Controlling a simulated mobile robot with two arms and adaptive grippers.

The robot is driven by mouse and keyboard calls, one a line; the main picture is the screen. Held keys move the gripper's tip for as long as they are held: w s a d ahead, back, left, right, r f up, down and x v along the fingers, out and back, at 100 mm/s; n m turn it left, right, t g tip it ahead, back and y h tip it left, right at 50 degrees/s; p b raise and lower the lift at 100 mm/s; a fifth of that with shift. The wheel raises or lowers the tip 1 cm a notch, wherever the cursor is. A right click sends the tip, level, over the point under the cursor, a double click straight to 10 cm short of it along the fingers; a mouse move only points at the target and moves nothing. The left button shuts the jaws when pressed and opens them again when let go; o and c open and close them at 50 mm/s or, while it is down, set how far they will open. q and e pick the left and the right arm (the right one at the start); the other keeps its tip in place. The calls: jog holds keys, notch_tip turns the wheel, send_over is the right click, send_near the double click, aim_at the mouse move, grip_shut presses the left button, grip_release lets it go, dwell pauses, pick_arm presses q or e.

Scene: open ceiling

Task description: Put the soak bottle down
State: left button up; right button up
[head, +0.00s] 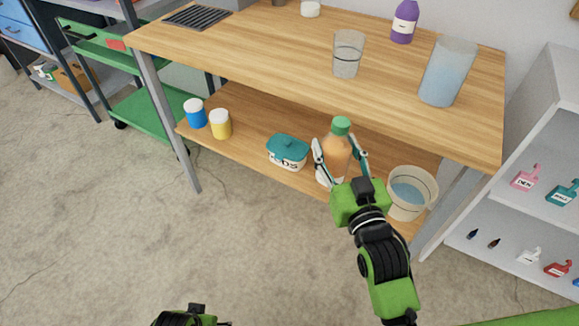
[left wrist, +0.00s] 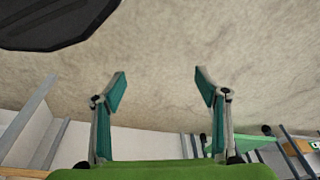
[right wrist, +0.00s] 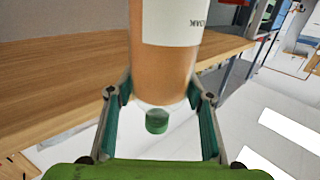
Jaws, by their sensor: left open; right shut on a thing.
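The soak bottle (head: 337,151) is orange with a green cap and stands upright in the head view, in front of the table's lower shelf (head: 250,153). My right gripper (head: 338,148) is shut on it, one finger on each side. In the right wrist view the bottle (right wrist: 165,75) fills the space between the fingers, its white label upside down and its green cap below. My gripper and arm hide part of its base, so I cannot tell whether it touches the shelf. My left gripper (left wrist: 160,80) is open and empty over the floor.
On the lower shelf, a teal-lidded tub (head: 287,153) stands left of the bottle and a clear bucket (head: 410,192) right. Blue (head: 195,113) and yellow (head: 220,124) containers stand farther left. The tabletop (head: 270,45) above overhangs the shelf and holds glasses and a purple bottle (head: 404,22).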

pick_arm(q)
jog(key=w+b+v, duration=0.2)
jog(key=b+v, duration=0.5)
jog(key=v, duration=0.1)
pick_arm(e)
jog(key=w+a+f, duration=0.2)
jog(key=w+f, duration=0.2)
jog(key=f, duration=0.5)
pick_arm(q)
jog(key=w+d+r+t+h+b, duration=0.1)
jog(key=w+d+r+t+b, duration=0.2)
jog(key=w+r+t, duration=0.4)
jog(key=w+d+r+t+h+b, duration=0.25)
jog(key=w+r+t, duration=0.2)
jog(key=w, duration=0.45)
notch_tip(320, 180, up, 17)
jog(key=d+t+h+b, duration=0.2)
jog(key=t, duration=0.5)
jog(key=shift+w+d+f+m+t+b, duration=0.2)
jog(key=shift+w+m+t+b, duration=0.1)
jog(key=shift+w+m+t, duration=0.1)
pick_arm(e)
jog(key=w+d+f, duration=0.8)
jog(key=w+f, duration=0.3)
jog(key=f, duration=0.2)
jog(key=shift+n+y, duration=0.4)
pick_arm(q)
jog(key=shift+s, duration=0.1)
